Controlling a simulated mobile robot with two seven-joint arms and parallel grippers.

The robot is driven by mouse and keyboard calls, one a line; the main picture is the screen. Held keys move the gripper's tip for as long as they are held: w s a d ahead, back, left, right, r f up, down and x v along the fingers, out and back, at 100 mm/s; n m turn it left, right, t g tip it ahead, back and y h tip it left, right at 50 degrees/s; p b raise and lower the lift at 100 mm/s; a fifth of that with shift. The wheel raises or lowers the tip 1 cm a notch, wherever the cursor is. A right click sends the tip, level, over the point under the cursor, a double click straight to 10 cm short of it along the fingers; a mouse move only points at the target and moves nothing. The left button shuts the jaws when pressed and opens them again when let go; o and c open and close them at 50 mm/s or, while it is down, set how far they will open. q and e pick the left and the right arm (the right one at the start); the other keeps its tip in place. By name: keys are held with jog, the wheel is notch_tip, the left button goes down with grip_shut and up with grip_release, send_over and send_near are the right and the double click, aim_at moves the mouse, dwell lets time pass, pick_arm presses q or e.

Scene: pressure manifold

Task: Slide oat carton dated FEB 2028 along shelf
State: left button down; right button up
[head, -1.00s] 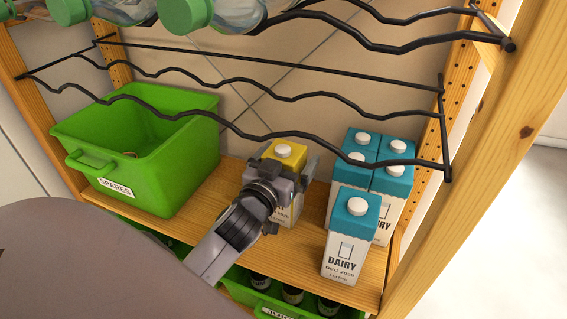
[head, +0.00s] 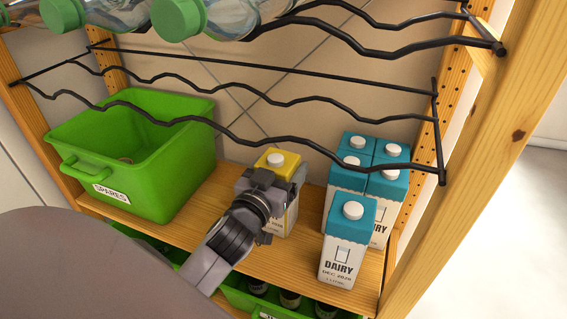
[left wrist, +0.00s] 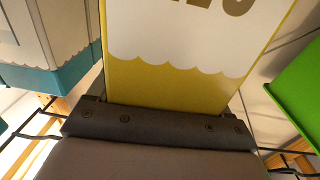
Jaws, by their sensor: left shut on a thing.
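The yellow-topped carton (head: 277,163) with a white cap stands on the wooden shelf, between the green bin and the teal-topped cartons. My left gripper (head: 272,185) is shut on it from the front and hides much of its face. The left wrist view shows the carton's yellow and white side (left wrist: 185,70) large and inverted, against the gripper's dark body (left wrist: 160,125). Only part of its lettering shows, and I cannot read a date. My right gripper is not in view.
The green SPARES bin (head: 125,195) stands at the left. Bare shelf (head: 205,200) lies between bin and yellow carton.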

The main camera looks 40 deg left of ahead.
pick_arm(q)
jog(key=s+d, duration=0.1)
jog(key=s, duration=0.6)
jog(key=shift+s+d, duration=0.2)
jog(key=shift+d, duration=0.15)
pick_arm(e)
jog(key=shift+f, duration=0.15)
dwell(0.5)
pick_arm(q)
jog(key=shift+f, duration=0.1)
grip_release()
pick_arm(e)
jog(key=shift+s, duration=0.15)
